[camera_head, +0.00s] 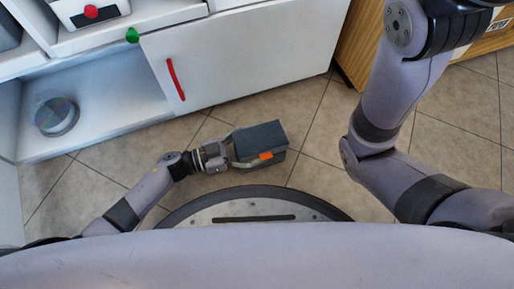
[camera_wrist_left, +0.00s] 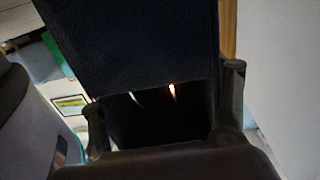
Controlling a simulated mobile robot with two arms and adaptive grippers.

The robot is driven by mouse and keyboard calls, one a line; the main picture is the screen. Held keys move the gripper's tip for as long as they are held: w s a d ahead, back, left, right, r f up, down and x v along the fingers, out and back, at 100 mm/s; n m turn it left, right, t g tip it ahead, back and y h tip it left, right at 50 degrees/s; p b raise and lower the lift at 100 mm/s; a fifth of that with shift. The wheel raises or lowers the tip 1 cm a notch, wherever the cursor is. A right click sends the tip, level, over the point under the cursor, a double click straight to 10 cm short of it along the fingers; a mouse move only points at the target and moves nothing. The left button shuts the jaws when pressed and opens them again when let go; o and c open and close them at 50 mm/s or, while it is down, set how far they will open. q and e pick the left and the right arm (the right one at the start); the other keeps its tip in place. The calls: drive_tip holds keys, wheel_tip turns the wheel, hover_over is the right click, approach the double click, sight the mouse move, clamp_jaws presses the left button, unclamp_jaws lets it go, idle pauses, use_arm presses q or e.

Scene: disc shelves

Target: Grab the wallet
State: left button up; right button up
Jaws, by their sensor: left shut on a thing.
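The wallet (camera_head: 262,138) is a dark blue-grey, box-like thing in the head view, held over the tiled floor in front of the white cabinet. An orange patch shows at its lower side. My left gripper (camera_head: 243,152) comes in from the left and is shut on the wallet. In the left wrist view, the wallet (camera_wrist_left: 135,45) fills the upper middle as a dark textured surface between the fingers of the left gripper (camera_wrist_left: 165,105). My right arm crosses the right side of the head view, but its gripper is outside the frame.
The white cabinet has a door (camera_head: 245,55) with a red handle (camera_head: 175,79). An open compartment at left holds a stack of clear discs (camera_head: 56,115). A green thing (camera_head: 132,35) and a red one (camera_head: 91,11) are above. Wooden furniture (camera_head: 360,40) stands at right. Tiled floor is clear.

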use_arm(q)
drive_tip(key=c, duration=0.8)
